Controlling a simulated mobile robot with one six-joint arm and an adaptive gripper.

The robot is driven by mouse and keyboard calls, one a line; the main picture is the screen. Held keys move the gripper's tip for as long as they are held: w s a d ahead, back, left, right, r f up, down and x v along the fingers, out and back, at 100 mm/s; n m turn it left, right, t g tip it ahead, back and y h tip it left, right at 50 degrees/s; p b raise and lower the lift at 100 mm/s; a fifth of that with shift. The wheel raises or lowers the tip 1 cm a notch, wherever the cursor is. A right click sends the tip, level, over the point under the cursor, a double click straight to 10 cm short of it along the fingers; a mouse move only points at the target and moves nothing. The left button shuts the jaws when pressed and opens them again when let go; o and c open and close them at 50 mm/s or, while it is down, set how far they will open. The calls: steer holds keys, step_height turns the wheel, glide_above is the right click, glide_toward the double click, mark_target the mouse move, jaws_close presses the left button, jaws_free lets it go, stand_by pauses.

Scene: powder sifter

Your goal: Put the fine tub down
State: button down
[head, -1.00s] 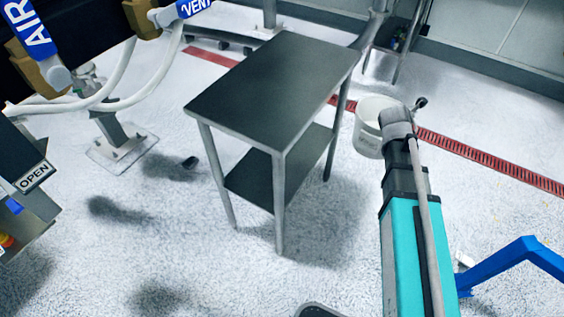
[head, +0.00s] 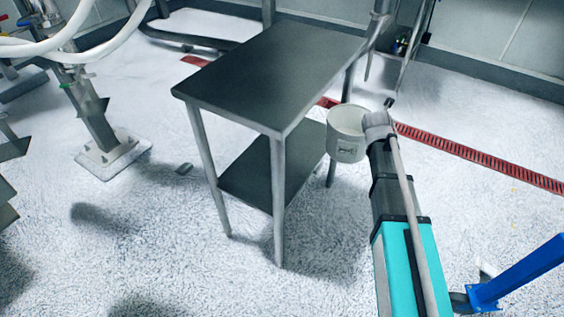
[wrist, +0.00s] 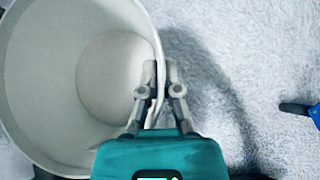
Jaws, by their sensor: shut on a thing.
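The fine tub (head: 346,136) is a round, off-white tub, held upright or nearly so in the air just right of the dark metal table (head: 275,62). In the wrist view the tub (wrist: 50,150) fills the left side and I look down into it; a pale round area shows at its bottom. My gripper (wrist: 160,85) is shut on the tub's rim wall, one finger inside and one outside. In the head view my gripper is mostly hidden behind my arm's end. The table has a bare top and a lower shelf (head: 250,180), also bare where seen.
White hoses and a metal stand (head: 105,140) are at the left. A blue bar (head: 520,272) is on the lower right. A red floor drain (head: 470,155) runs behind the table. Speckled floor is open in front of the table.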

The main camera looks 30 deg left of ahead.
steer(key=shift+n+y, duration=0.5)
steer(key=shift+n, duration=0.1)
steer(key=a+f+b, duration=0.1)
steer(key=w+a+f+b, duration=0.1)
steer(key=f, duration=0.1)
steer(key=a+f+b, duration=0.1)
steer(key=f, duration=0.1)
steer(key=shift+w+a+b, duration=0.25)
steer(key=shift+w+b, duration=0.1)
steer(key=shift+b, duration=0.05)
steer(key=shift+r, duration=0.1)
steer(key=shift+a, duration=0.15)
steer(key=w+a, duration=0.1)
steer(key=a, duration=1.6)
steer(key=shift+w+a, duration=0.2)
steer(key=shift+a, duration=0.15)
steer(key=shift+f+b, duration=1.75)
steer(key=shift+f, duration=0.05)
steer(key=c, duration=0.8)
jaws_free()
